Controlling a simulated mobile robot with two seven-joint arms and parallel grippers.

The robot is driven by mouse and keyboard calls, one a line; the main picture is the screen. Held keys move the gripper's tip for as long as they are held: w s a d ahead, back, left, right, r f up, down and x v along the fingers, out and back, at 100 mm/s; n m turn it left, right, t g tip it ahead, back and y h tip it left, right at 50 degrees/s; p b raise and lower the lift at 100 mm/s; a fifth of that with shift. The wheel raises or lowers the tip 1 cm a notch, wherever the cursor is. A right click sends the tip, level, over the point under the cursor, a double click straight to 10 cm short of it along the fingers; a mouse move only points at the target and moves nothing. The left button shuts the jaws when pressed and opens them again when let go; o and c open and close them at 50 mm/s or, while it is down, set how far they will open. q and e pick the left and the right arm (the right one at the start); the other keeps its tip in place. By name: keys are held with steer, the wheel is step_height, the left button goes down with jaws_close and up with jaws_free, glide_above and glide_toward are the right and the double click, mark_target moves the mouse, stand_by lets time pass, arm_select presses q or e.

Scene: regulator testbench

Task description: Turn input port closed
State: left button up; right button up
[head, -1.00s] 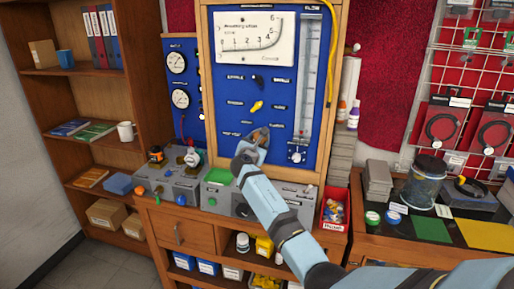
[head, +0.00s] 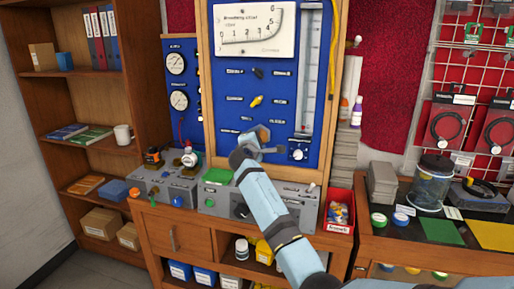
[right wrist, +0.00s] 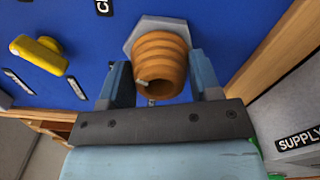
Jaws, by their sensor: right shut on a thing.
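In the right wrist view an orange ribbed fitting (right wrist: 160,58) with a grey hexagonal base sticks out of the blue panel (right wrist: 60,15). The fingers of my right gripper (right wrist: 162,80) stand on either side of it and are shut on it. In the head view my right gripper (head: 264,142) is at the lower middle of the blue panel (head: 230,115) and hides the fitting. No readable label shows which port it is. My left gripper is not in view.
A yellow knob (right wrist: 38,55) is on the panel left of the fitting; it also shows in the head view (head: 256,101), below a black knob (head: 257,73). Grey boxes (head: 165,185) stand on the bench below. A red bin (head: 339,210) is at right.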

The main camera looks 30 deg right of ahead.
arm_select(q)
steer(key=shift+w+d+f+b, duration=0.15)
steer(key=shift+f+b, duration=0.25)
steer(key=shift+b, duration=0.25)
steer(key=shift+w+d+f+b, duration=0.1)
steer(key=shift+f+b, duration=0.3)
steer(key=shift+b, duration=0.2)
arm_select(e)
steer(key=shift+f+m, duration=0.15)
steer(key=shift+m, duration=1.55)
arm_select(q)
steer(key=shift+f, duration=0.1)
arm_select(e)
steer(key=o, duration=0.9)
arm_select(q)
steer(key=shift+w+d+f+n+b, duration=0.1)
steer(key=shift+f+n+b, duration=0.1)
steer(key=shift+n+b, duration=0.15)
arm_select(e)
steer(key=v, duration=1.4)
